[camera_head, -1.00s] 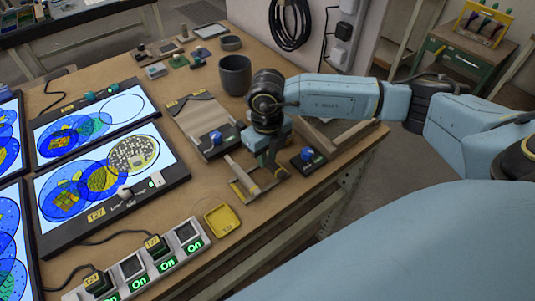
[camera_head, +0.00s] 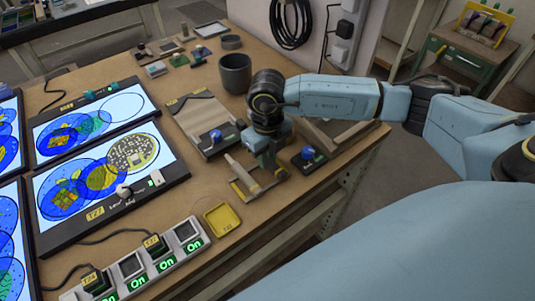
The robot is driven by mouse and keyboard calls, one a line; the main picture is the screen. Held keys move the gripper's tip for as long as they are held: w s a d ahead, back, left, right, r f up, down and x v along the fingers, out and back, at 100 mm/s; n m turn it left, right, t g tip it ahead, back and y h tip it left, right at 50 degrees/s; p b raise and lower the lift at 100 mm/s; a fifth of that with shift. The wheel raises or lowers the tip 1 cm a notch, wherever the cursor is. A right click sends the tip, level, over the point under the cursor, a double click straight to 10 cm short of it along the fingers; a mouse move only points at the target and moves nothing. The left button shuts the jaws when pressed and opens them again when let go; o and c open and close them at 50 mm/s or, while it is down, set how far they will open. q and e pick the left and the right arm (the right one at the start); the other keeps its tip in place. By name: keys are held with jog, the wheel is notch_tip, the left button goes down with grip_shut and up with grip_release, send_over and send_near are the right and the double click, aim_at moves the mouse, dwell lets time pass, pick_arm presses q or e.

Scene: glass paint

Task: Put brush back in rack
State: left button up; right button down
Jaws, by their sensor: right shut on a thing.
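My right gripper (camera_head: 270,160) points down over the small wooden rack (camera_head: 246,191) near the table's right edge. It is shut on the brush (camera_head: 238,167), a slim pale stick that shows left of the jaws. The brush is tilted and lies over or against the rack. I cannot tell whether it rests in a slot. The jaw tips and part of the rack are hidden by the gripper and its wrist. My left gripper is not in view.
A blue-knobbed block (camera_head: 308,159) stands close right of the gripper. A clipboard-like panel (camera_head: 205,122) and grey cup (camera_head: 235,73) are behind. A yellow tray (camera_head: 223,219), a power strip (camera_head: 150,270) and lit panels (camera_head: 110,190) are in front and left.

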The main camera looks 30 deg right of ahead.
jog(key=shift+f, duration=0.15)
jog(key=c, duration=1.2)
grip_release()
